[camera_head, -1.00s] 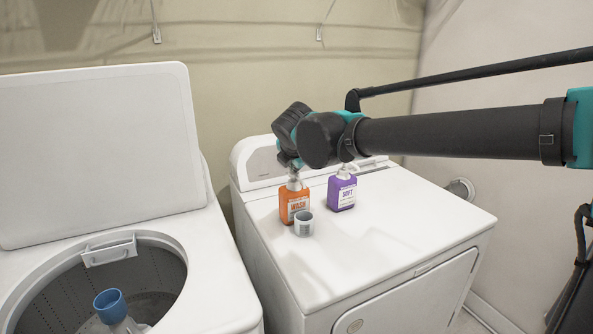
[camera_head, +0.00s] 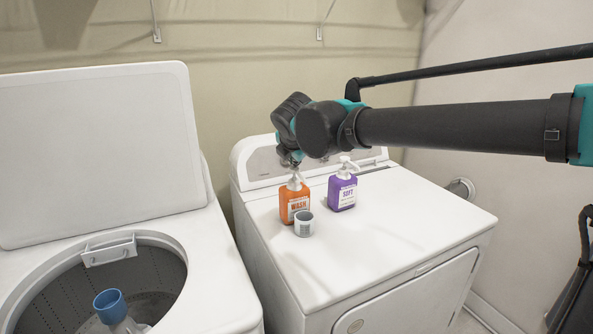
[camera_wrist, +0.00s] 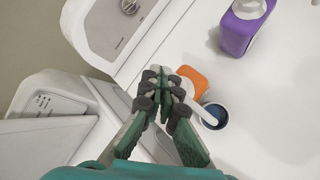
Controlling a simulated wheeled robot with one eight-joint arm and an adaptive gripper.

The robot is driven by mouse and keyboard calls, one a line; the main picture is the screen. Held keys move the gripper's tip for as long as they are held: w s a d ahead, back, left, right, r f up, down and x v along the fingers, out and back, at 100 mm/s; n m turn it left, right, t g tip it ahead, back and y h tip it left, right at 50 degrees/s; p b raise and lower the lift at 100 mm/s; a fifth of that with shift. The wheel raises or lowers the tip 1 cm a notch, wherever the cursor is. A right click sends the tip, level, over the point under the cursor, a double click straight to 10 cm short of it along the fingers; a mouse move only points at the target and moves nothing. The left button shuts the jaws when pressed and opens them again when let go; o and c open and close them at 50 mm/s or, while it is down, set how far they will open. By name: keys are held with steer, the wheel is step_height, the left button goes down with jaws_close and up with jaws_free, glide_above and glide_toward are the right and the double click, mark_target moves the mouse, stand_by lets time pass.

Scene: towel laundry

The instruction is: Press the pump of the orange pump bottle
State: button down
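The orange pump bottle (camera_head: 294,203), labelled WASH, stands upright on the white dryer top, and its white pump head (camera_head: 295,182) shows above it. My gripper (camera_head: 290,160) is just above the pump head, pointing down. In the wrist view my gripper's fingers (camera_wrist: 166,85) are brought together with nothing seen between them. They cover part of the orange bottle (camera_wrist: 193,80), and the white nozzle (camera_wrist: 202,112) sticks out beside them. I cannot tell whether the fingertips touch the pump.
A purple pump bottle (camera_head: 342,191) stands to the right of the orange one. The dryer top (camera_head: 400,225) is clear at front right. An open washer (camera_head: 225,285) stands at left.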

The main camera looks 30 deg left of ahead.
mark_target(294, 169)
steer(key=shift+r, duration=2.3)
